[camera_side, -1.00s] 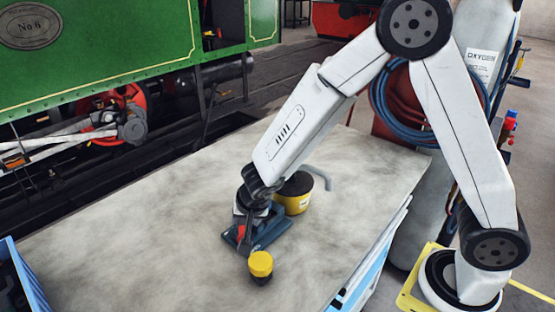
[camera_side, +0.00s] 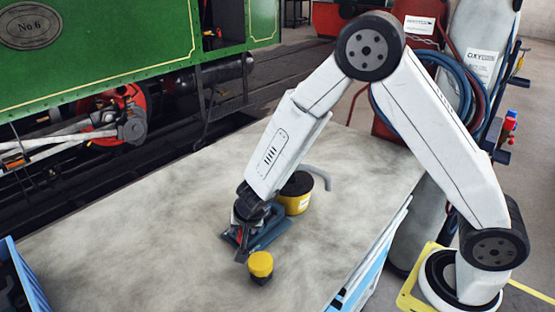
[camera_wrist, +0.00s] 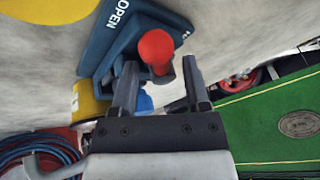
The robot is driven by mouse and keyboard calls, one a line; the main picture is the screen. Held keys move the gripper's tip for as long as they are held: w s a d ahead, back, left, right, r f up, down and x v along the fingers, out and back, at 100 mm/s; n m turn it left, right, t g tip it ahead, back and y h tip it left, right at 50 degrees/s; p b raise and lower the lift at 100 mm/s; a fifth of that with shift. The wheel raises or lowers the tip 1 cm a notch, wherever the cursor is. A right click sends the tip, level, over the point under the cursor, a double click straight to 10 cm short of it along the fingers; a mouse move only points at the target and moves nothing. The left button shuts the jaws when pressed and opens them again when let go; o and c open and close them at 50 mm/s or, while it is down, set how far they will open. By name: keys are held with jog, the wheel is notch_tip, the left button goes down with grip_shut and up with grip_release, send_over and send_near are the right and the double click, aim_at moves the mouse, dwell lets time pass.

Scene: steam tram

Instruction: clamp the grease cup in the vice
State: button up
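The blue vice (camera_side: 270,234) sits on the pale bench; the wrist view shows its blue plate (camera_wrist: 110,40) marked OPEN. A red rounded knob (camera_wrist: 155,47) on a grey stem, apparently the vice's lever, stands over that plate. A dark piece with a yellow top (camera_side: 260,262), probably the grease cup, is at the vice's near side; I cannot tell whether the jaws touch it. My gripper (camera_side: 241,250) is low over the vice's left side. In the wrist view my gripper (camera_wrist: 160,68) is open, with the red knob between or just past its fingertips.
A yellow tub (camera_side: 297,194) with a dark top stands close behind the vice. A blue crate (camera_side: 27,285) is at the bench's left end. The bench left of the vice is clear. A green locomotive (camera_side: 120,50) stands beyond the bench.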

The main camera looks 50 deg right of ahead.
grip_shut()
jog(key=shift+a, duration=0.1)
jog(key=m, duration=0.1)
jog(key=m+h, duration=0.1)
jog(key=w+m+g, duration=0.1)
jog(key=m, duration=0.1)
jog(key=shift+a+h, duration=0.4)
jog(key=m, duration=0.2)
jog(key=w+m+g+h, duration=0.1)
jog(key=m, duration=0.2)
jog(key=shift+w+a+m+g, duration=0.2)
jog(key=shift+a+m+g, duration=0.1)
jog(key=shift+g, duration=0.1)
jog(key=m+g, duration=0.1)
jog(key=m, duration=0.1)
jog(key=w+m+g, duration=0.1)
jog(key=m, duration=0.1)
jog(key=shift+w+d+m+h, duration=0.2)
jog(key=shift+m+h, duration=0.1)
jog(key=shift+h, duration=0.1)
jog(key=m, duration=0.1)
jog(key=m+g, duration=0.1)
jog(key=m, duration=0.1)
jog(key=w+m, duration=0.1)
jog(key=shift+d+m+g, duration=0.3)
jog(key=shift+m+g, duration=0.1)
